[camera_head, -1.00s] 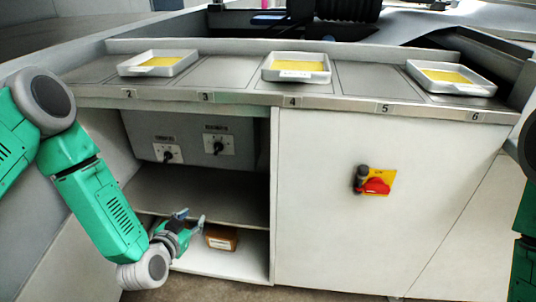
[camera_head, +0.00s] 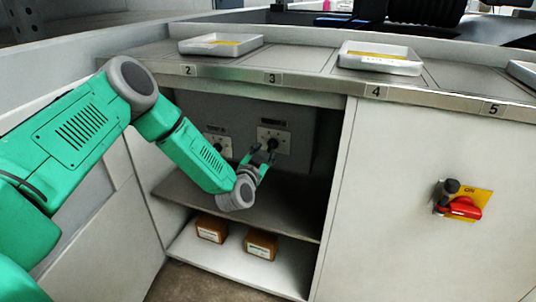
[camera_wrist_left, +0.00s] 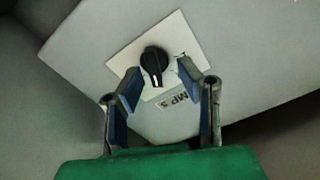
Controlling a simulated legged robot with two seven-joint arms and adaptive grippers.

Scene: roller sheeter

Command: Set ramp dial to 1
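Two black dials on pale plates sit on the back wall of the open cabinet. My left gripper (camera_head: 263,154) is in front of the right dial's plate (camera_head: 274,138) and partly covers its knob. In the left wrist view, a black knob (camera_wrist_left: 154,61) sits on a white plate, with a label (camera_wrist_left: 180,101) partly reading "MP S". The knob's light mark points toward the bottom of that view. My left gripper also shows there (camera_wrist_left: 160,70), open, with its fingertips either side of the knob; I cannot tell whether they touch it. The left dial (camera_head: 217,146) is left of the gripper.
A shelf (camera_head: 285,215) lies below the dials, with two brown boxes (camera_head: 211,228) underneath. The cabinet's side panel (camera_head: 340,190) stands right of the opening. A red switch (camera_head: 462,207) is on the front panel. White trays (camera_head: 220,44) stand on the numbered counter.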

